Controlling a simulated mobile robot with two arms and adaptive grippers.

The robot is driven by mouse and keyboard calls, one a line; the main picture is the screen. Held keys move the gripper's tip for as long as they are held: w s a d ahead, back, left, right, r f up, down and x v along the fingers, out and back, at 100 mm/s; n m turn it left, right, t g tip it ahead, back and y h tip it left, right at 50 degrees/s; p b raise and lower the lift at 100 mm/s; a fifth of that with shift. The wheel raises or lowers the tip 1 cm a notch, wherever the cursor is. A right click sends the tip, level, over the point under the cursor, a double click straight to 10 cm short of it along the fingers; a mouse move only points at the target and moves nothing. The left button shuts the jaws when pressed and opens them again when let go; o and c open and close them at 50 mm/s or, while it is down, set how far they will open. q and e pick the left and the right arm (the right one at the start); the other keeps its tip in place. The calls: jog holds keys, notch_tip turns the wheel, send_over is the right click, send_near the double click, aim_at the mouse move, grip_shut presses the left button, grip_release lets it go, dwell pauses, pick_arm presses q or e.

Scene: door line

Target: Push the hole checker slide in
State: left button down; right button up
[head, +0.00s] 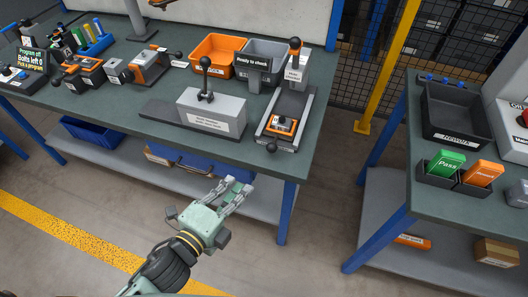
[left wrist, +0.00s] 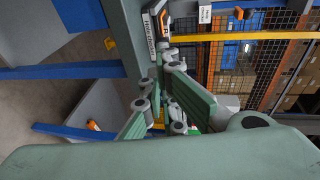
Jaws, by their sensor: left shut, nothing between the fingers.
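The hole checker (head: 290,95) stands at the right end of the workbench, with a grey post and a black ball-topped lever at its back. Its slide (head: 270,133) sits at the front end of the base, close to the bench's front edge, and carries an orange and grey part (head: 284,124). A dark round knob (head: 271,147) sticks out in front of the slide. My left gripper (head: 238,185) is in front of the bench, left of the knob and apart from it. It is shut and empty. Its fingers also show in the left wrist view (left wrist: 168,65). My right gripper is not seen.
A "Ready to check" sign (head: 254,64) stands behind, near an orange bin (head: 214,58) and a grey bin (head: 279,51). A grey lever fixture (head: 211,112) stands left of the checker. A second bench (head: 455,196) is at right, with open floor between.

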pick_arm(q)
jog(key=p, duration=0.2)
send_near(279, 120)
jog(key=s, duration=0.1)
jog(key=s+f, duration=0.1)
jog(key=s, duration=0.1)
jog(key=s+f, duration=0.1)
jog(key=s, duration=0.1)
jog(key=shift+d, duration=0.25)
jog(key=w+d, duration=0.1)
jog(key=w, duration=0.2)
jog(key=w+d+b, duration=0.1)
jog(key=w, duration=0.3)
jog(key=w+d+b, duration=0.1)
jog(key=w, duration=0.3)
jog(key=shift+f, duration=0.1)
jog(key=shift+w+d, duration=0.1)
jog(key=shift+w, duration=0.5)
jog(key=shift+r, duration=0.3)
jog(key=shift+r, duration=0.1)
